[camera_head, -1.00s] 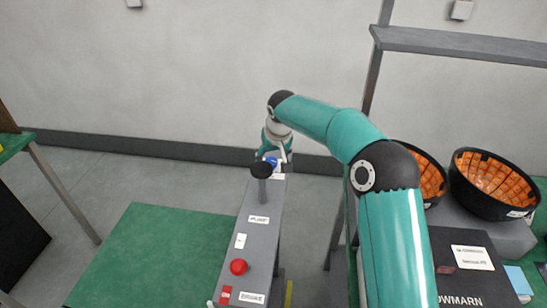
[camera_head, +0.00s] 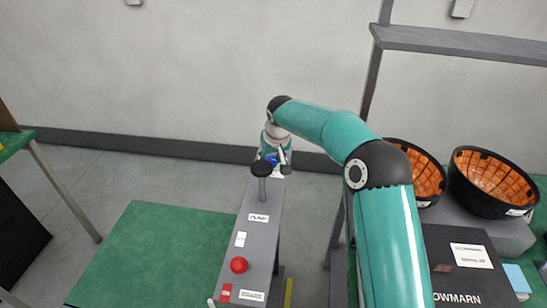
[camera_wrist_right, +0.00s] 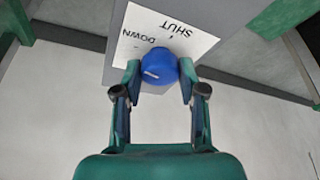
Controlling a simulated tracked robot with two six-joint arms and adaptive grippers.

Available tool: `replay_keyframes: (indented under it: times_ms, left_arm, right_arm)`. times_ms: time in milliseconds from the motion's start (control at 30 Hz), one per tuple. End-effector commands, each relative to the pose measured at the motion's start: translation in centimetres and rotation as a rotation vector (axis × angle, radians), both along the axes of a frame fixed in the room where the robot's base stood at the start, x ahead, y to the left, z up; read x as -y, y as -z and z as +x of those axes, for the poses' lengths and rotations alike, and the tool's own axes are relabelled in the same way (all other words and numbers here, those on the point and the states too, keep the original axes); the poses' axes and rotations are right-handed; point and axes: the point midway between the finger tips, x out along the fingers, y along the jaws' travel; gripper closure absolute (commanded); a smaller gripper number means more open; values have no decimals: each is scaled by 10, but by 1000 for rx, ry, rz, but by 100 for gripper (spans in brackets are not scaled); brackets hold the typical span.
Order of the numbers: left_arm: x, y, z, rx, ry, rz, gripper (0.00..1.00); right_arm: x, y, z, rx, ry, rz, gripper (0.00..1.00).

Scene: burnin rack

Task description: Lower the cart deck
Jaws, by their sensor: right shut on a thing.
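A blue knob (camera_head: 270,159) sits at the far end of a narrow grey panel (camera_head: 258,236). In the right wrist view the blue knob (camera_wrist_right: 158,66) stands before a white label (camera_wrist_right: 190,40) reading "SHUT" and "DOWN", with a short pale mark on its face. My right gripper (camera_wrist_right: 159,72) has one finger on each side of the knob and is shut on it. In the head view the right gripper (camera_head: 276,158) is small and partly hidden by its wrist. The green cart deck (camera_head: 150,250) lies low, left of the panel. My left gripper is out of view.
A black-topped lever (camera_head: 262,170) stands on the panel just nearer than the blue knob. A red button (camera_head: 239,265) is at the near end. Black bowls with orange linings (camera_head: 494,183) stand on the right. A shelf (camera_head: 460,45) is above them.

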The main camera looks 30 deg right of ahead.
Motion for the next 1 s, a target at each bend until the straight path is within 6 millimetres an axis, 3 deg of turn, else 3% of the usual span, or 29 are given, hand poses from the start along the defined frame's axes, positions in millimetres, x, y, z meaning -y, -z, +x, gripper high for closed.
replay_keyframes:
  times_ms: [400,767,800,900,1000]
  left_arm:
    - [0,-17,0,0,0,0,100]
    - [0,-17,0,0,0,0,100]
    - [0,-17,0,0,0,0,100]
    - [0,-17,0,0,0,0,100]
    - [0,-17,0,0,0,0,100]
  right_arm:
    - [2,-1,-1,-2,-257,0,94]
    - [2,0,0,0,-285,0,94]
    - [2,0,0,0,-285,0,54]
    - [2,0,0,0,-285,0,38]
    - [2,0,-1,0,-284,1,35]
